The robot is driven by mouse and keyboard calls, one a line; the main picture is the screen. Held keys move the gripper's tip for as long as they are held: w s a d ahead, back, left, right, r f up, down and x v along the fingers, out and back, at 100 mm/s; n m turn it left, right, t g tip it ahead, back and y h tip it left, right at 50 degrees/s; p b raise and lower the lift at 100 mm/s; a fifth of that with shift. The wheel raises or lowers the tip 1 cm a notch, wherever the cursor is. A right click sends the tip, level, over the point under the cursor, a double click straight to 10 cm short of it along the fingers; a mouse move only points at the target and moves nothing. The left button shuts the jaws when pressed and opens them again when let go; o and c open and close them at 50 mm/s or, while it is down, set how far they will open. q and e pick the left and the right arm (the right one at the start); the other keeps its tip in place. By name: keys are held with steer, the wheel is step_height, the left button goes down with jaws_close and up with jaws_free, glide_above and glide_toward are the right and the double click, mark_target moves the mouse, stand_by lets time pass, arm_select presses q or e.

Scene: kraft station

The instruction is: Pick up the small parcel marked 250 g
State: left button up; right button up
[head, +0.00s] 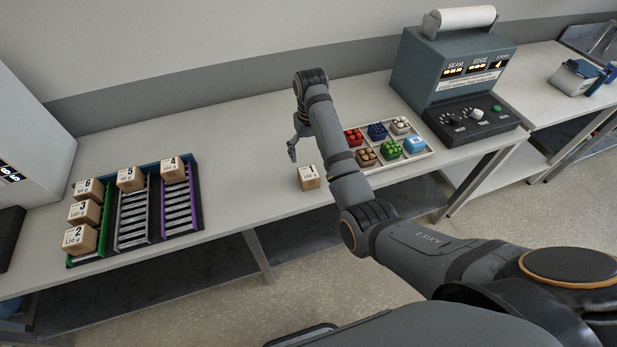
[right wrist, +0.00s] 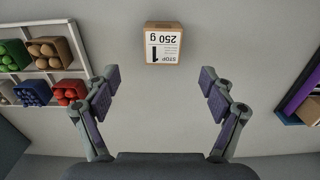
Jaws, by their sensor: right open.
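The small parcel (head: 309,177) is a brown box with a white label and a large 1. It stands alone on the table, left of my right forearm. In the right wrist view the parcel (right wrist: 163,43) shows its label upside down, reading STOP 1 and 250 g. My right gripper (head: 293,150) is above the table, just behind and left of the parcel in the head view. In the right wrist view its fingers (right wrist: 160,88) are spread wide and empty, with the parcel beyond the fingertips and apart from them. My left gripper is not in view.
A rack (head: 158,240) with several numbered parcels stands at the left. A white compartment tray (head: 430,154) with coloured items lies behind my right forearm. A grey machine (head: 420,72) stands at the right. The table between rack and parcel is clear.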

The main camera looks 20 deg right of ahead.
glide_above(309, 172)
steer(key=f, duration=0.3)
steer(key=f+p, duration=0.1)
steer(key=shift+s+d+f, duration=0.15)
steer(key=shift+d+f, duration=0.1)
steer(key=shift+f, duration=0.1)
steer(key=shift+a+f, duration=0.15)
steer(key=shift+f, duration=0.2)
step_height(309, 172, down, 5)
steer(key=shift+a+r+p, duration=0.1)
steer(key=shift+r+p, duration=0.1)
steer(key=shift+p, duration=0.55)
steer(key=c, duration=1.4)
steer(key=shift+c, duration=0.2)
